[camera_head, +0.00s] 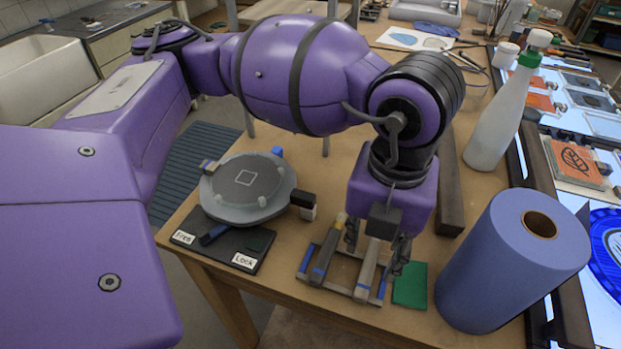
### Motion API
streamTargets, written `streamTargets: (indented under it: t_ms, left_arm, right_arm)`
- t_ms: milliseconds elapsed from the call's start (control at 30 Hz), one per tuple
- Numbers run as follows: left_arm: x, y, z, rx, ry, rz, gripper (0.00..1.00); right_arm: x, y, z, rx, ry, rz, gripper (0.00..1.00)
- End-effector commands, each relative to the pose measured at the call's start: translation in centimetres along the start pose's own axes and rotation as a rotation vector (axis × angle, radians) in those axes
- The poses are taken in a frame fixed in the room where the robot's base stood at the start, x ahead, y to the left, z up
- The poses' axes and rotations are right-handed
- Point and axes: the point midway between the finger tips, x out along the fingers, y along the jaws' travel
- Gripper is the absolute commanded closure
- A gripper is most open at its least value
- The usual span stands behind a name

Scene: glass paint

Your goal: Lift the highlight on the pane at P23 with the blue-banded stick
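My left gripper (376,245) reaches down over a small wooden rack (345,288) near the table's front edge. Its two dark fingers are spread apart, on either side of a pale stick (368,268) in the rack. I cannot tell whether they touch it. A second stick with a yellowish tip (327,248) lies left of it in the rack. Blue marks show on the rack and sticks, but which stick bears the blue band is unclear. The pane at P23 cannot be picked out; a lit table (605,318) with several pieces is at the right. My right gripper is not in view.
A grey turntable (262,205) on a base labelled Free and Lock stands left of the rack. A green pad (410,286), a large blue roll (490,270) and a white bottle (497,125) stand to the right. Open floor lies left of the table.

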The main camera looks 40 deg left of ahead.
Motion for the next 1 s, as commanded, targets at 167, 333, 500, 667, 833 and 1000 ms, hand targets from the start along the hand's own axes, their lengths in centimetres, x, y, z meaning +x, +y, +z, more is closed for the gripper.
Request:
streamTargets:
  t_ms: [167,333,500,667,833,1000]
  left_arm:
    - [3.0,0.1,0.1,-0.004,0.014,0.005,0.61]
    - [5.0,0.1,0.1,-0.003,0.014,0.003,0.61]
    - [5.2,0.0,0.1,-0.002,0.012,0.002,0.61]
    - [5.2,0.0,0.1,-0.002,0.012,0.001,0.69]
    - [5.1,0.0,0.1,-0.002,0.011,0.001,0.91]
    - [5.1,0.0,0.2,-0.001,0.01,0.0,1.0]
  right_arm:
    - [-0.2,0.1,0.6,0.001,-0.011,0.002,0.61]
    - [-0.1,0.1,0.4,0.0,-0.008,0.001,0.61]
    - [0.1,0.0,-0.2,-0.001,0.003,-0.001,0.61]
    - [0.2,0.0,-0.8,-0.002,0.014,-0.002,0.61]
    - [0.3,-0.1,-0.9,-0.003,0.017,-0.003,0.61]
    - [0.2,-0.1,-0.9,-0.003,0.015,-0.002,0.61]
